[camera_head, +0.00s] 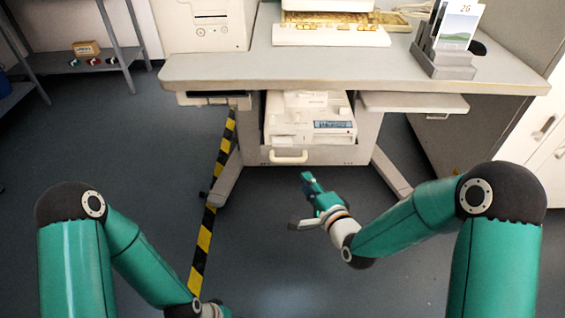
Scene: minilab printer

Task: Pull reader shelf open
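The reader shelf (345,154) is under the desk, with a pale front panel and a white bar handle (288,157) toward its left side. A white reader device (290,120) with a small blue display sits on it. My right gripper (302,203) is below and slightly right of the handle in the picture, apart from it. Its fingers are spread and nothing is between them. My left arm reaches the bottom edge, where its wrist is cut off and its gripper is out of the picture.
The desk (350,70) carries a keyboard (330,35), a white computer case (205,25) and a grey card holder (442,62). Desk legs flank the shelf. Black-yellow floor tape (207,225) runs at the left. The floor before the shelf is clear.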

